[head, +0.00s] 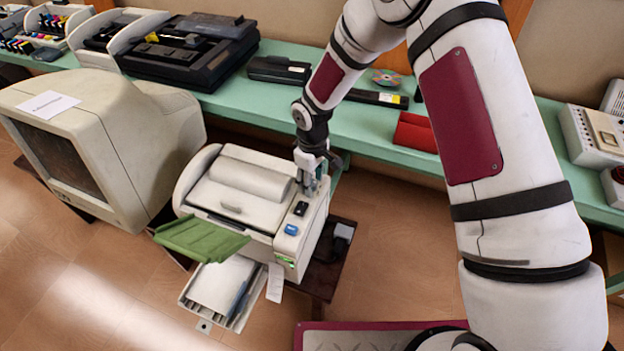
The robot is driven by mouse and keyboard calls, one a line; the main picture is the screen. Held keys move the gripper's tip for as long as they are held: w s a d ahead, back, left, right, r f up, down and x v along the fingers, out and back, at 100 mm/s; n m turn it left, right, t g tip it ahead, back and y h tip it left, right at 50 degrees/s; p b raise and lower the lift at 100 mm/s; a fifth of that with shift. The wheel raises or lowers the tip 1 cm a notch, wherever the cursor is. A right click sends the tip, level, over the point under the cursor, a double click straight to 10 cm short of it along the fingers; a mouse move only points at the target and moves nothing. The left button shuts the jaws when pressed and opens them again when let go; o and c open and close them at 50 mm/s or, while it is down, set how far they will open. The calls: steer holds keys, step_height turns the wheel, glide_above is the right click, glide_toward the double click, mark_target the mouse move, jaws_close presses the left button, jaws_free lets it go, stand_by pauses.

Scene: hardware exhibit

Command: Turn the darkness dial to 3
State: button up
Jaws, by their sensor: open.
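A cream printer-like machine (225,190) stands low in the middle, with a green flap (203,240) at its front. Its right-hand top strip carries a blue button (291,229) and a small black control (301,208). I cannot make out which part is the darkness dial or any numbers; it may be hidden behind my gripper. My gripper (312,190) points down over the far end of this strip, with its fingers close to the surface. It is open. Whether the fingers touch anything is too small to tell.
A large old monitor (120,140) stands close to the machine's left. A green bench (370,130) runs behind, with dark devices, a disc (386,78) and a red case (415,132). A paper tray (215,285) sticks out at the front. Wooden floor is clear at lower left.

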steer(key=shift+c, duration=0.3)
jaws_close()
steer(key=m, duration=0.5)
steer(key=shift+m+b, duration=0.3)
steer(key=m, duration=0.6)
stand_by(0.5)
steer(key=shift+o, duration=0.3)
jaws_free()
